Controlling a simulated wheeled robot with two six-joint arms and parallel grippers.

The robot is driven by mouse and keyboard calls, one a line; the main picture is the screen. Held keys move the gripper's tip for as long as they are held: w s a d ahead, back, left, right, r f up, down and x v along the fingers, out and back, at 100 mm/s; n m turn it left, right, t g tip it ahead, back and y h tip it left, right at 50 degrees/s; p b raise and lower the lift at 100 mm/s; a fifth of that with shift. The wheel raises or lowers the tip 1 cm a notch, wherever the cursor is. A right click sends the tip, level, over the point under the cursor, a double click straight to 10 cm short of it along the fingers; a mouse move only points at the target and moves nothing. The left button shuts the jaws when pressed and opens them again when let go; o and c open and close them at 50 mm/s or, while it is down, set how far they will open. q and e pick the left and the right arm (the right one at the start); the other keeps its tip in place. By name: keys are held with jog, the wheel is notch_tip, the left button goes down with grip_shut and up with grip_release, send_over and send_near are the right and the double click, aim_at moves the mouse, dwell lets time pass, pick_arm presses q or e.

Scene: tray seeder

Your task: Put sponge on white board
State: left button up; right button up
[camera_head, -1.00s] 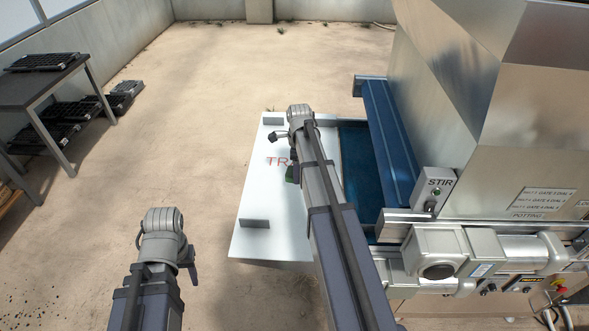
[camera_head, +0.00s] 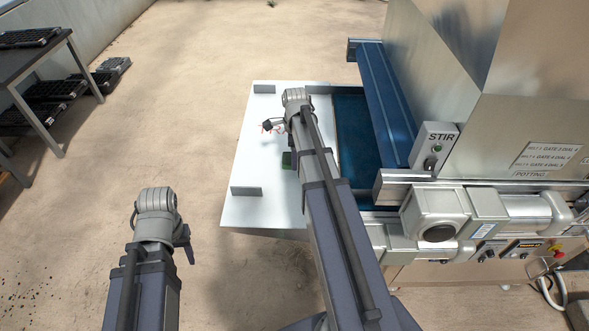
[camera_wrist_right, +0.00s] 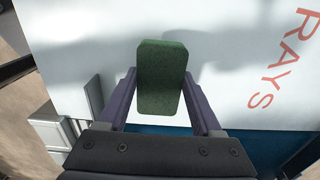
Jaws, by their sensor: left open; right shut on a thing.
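The green sponge (camera_head: 287,160) shows partly beside my right arm in the head view. In the right wrist view the sponge (camera_wrist_right: 161,75) stands between both fingers. My right gripper (camera_wrist_right: 159,100) is shut on it. The white board (camera_head: 247,211) with red lettering lies under the sponge, left of the machine; my forearm hides part of it. A shadow falls on the board near the sponge; I cannot tell whether the two touch. My left gripper (camera_head: 185,245) is open and empty, low and left of the board, mostly hidden by its wrist.
Grey blocks (camera_head: 246,190) stand at the board's left edge. A blue belt (camera_head: 350,130) and the metal machine with a STIR switch box (camera_head: 433,147) border the board on the right. A dark table (camera_head: 35,65) with black trays stands far left. The floor between is clear.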

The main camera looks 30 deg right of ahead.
jog(key=shift+f+b, duration=1.75)
jog(key=shift+f, duration=0.05)
jog(key=shift+f, duration=0.25)
jog(key=o, duration=1.2)
jog(key=shift+r, duration=0.1)
jog(key=shift+r, duration=0.1)
notch_tip(320, 180, up, 12)
jog(key=p, duration=1.2)
jog(key=shift+r, duration=0.15)
